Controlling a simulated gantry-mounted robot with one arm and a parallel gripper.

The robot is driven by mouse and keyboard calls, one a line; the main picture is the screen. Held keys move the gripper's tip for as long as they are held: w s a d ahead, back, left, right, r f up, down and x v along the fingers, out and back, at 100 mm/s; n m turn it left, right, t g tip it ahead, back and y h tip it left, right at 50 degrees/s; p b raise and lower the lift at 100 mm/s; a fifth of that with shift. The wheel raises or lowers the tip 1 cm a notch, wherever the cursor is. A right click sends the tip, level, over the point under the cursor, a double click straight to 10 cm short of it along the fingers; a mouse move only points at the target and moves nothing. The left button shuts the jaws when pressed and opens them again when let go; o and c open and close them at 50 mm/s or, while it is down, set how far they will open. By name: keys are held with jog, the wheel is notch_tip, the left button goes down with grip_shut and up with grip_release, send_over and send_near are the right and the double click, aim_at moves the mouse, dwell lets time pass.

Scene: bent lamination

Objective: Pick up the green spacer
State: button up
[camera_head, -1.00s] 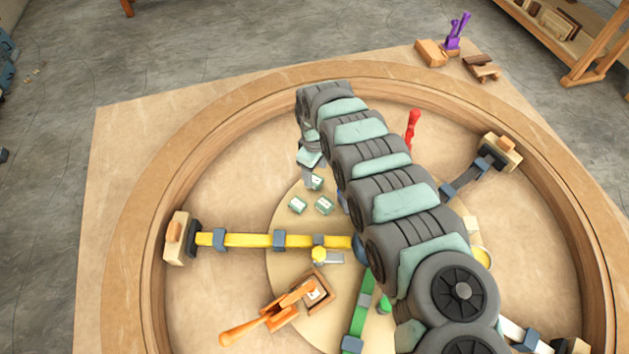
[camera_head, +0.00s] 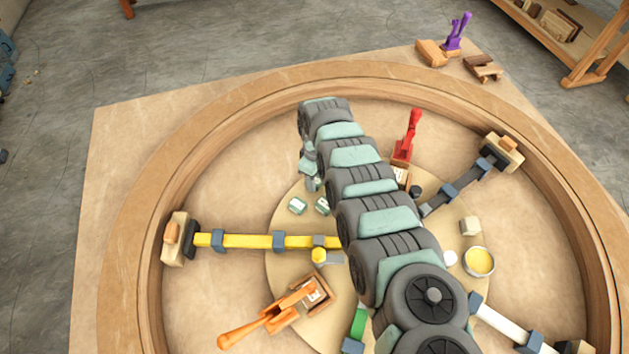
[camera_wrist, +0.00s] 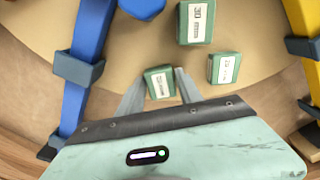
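Three green spacers with white number labels lie on the round board. In the wrist view the smallest-looking spacer (camera_wrist: 159,83) sits between the two fingers of my gripper (camera_wrist: 160,88), which are spread on either side of it; no firm grip is visible. A spacer labelled 30 (camera_wrist: 197,22) and another spacer (camera_wrist: 224,68) lie beyond it, clear of the fingers. In the head view two spacers show, one on the left (camera_head: 297,205) and one beside it (camera_head: 322,205). My gripper (camera_head: 313,184) is just above them there, and the third spacer is hidden by it.
A blue bar (camera_wrist: 85,70) lies left of my gripper, and a yellow bar (camera_head: 250,240) runs below the spacers. An orange clamp (camera_head: 285,306), a red clamp (camera_head: 406,140) and a tin of yellow stuff (camera_head: 479,262) stand around.

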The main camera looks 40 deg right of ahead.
grip_shut()
jog(key=shift+r, duration=0.1)
dwell(0.3)
